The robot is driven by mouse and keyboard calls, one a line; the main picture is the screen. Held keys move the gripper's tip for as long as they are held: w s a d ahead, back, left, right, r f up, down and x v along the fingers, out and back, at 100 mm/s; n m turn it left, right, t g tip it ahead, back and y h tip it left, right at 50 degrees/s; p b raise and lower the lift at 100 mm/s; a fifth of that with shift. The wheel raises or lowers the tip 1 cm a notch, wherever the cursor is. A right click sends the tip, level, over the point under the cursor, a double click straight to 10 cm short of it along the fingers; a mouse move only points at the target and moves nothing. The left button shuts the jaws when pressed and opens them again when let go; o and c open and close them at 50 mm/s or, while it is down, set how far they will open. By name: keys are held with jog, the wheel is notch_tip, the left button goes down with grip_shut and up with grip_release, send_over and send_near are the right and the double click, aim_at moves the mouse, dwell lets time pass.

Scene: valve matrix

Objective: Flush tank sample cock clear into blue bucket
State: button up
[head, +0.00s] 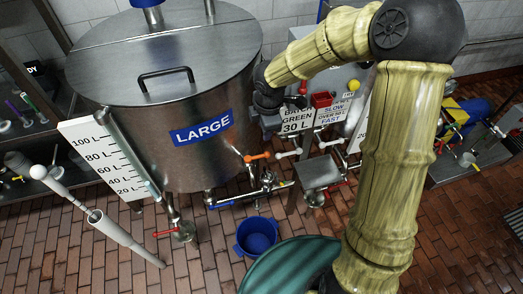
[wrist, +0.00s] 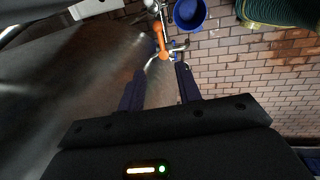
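The large steel tank (head: 205,80) stands at the centre left in the head view, with a blue LARGE label. An orange-handled cock (head: 257,156) sits low on its front right; in the wrist view the orange handle (wrist: 161,38) lies just beyond my fingertips. The blue bucket (head: 257,237) stands on the floor below and in front of the pipework; it also shows at the top of the wrist view (wrist: 190,13). My gripper (wrist: 160,70) is open, with a chrome bent pipe near its fingertips and nothing visibly held. Contact cannot be told. In the head view its fingers are not clear.
A white level board (head: 103,160) and a red-handled valve (head: 182,232) are at the tank's left. Pipes and a small steel box (head: 318,173) stand to the right of the orange handle.

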aim_at(261, 156)
jog(key=w+f, duration=0.1)
jog(key=f, duration=0.4)
jog(key=w+f+b, duration=0.1)
jog(key=f, duration=0.5)
jog(key=w+a+f+b, duration=0.1)
jog(key=f, duration=0.5)
jog(key=shift+w, duration=0.15)
jog(key=shift+c, duration=0.2)
grip_shut()
